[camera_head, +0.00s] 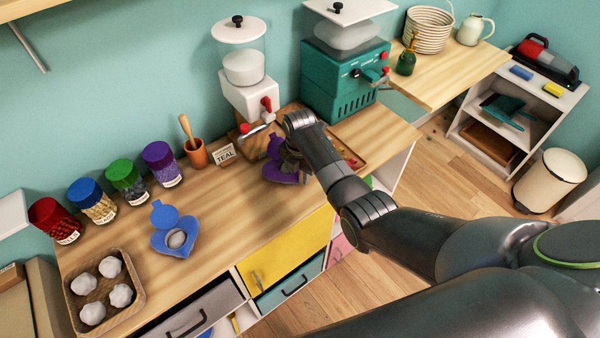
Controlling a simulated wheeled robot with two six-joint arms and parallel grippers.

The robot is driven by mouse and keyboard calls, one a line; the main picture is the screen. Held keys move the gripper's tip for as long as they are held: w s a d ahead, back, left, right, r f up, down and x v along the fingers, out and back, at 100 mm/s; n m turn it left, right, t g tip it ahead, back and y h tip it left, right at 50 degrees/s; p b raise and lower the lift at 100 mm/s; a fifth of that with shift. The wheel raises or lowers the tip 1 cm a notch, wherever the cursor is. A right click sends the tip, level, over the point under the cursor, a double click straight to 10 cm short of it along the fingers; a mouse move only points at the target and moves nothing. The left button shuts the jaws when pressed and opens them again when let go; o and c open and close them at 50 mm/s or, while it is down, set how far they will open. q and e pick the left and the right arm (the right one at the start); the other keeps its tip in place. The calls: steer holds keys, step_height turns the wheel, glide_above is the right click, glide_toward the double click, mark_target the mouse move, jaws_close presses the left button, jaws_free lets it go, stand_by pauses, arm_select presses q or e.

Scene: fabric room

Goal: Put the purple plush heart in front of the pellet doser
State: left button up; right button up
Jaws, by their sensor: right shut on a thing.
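The purple plush heart (276,173) is at my right gripper (288,164), at the front part of the wooden counter. My right gripper is shut on it, and the arm hides part of the heart. I cannot tell whether the heart touches the counter. The white machine with a clear hopper and a red lever, which looks like the pellet doser (247,97), stands just behind, against the wall. My left gripper is not in view.
A teal machine (338,82) stands right of the doser. A shallow wooden tray (361,165) lies partly behind my arm. A blue heart (176,238), several lidded jars (125,180), a cup (196,153) and a basket (132,290) stand left. Counter between the blue and purple hearts is clear.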

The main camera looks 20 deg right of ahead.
mark_target(300, 175)
steer(key=o, duration=0.8)
steer(key=shift+f, duration=0.1)
steer(key=shift+c, duration=0.2)
step_height(300, 175, up, 12)
